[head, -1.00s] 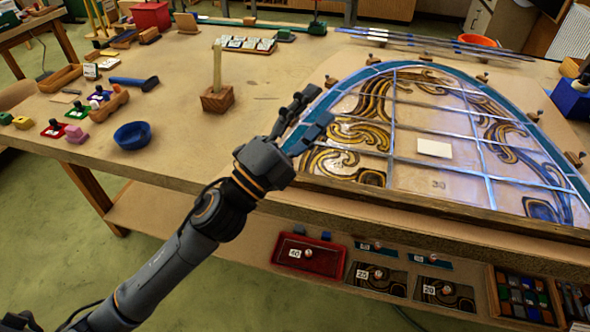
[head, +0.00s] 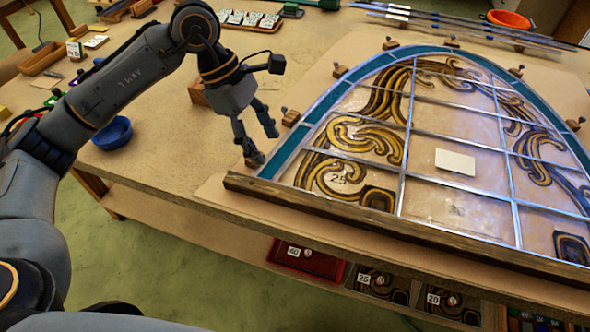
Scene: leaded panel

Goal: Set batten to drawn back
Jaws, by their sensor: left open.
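A long dark wooden strip (head: 400,224), which looks like the batten, runs along the straight front edge of the arched leaded panel (head: 455,205). It lies against or very close to that edge; I cannot see a clear gap. My left gripper (head: 258,142) points down at the panel's front left corner, above the strip's left end. Its fingers are apart with nothing seen between them. A small wooden block (head: 254,161) is right at the fingertips, partly hidden; I cannot tell if they touch it. My right gripper is not in view.
Several small knobbed wooden blocks, one at the left (head: 290,116), stand around the panel's arch. A pale card (head: 455,162) lies on the panel. A blue bowl (head: 112,133) is left on the table. A red tray (head: 308,262) is below the front edge.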

